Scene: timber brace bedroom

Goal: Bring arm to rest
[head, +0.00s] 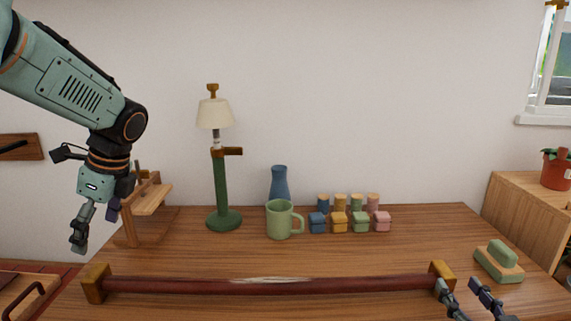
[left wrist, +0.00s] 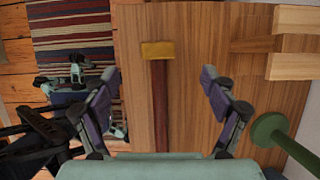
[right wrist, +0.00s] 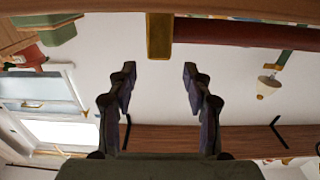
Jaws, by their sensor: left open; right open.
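My left gripper (head: 95,226) hangs at the left in the head view, raised beside the table's left end, with its jaws apart and empty. In the left wrist view its open fingers (left wrist: 159,76) point toward one end of a dark red bar (left wrist: 160,105). My right gripper (head: 458,288) is low at the front right, close to the bar's right end block. In the right wrist view its open fingers (right wrist: 159,70) have nothing between them, and the end block (right wrist: 160,36) lies beyond the tips. The bar (head: 270,286) lies along the table's front, with a pale worn patch mid-length.
On the wooden table (head: 160,260) stand a green lamp (head: 222,185), a blue vase (head: 280,184), a green mug (head: 279,219), several small coloured pots (head: 340,222), a wooden stand (head: 150,200) and a green-handled block (head: 498,262).

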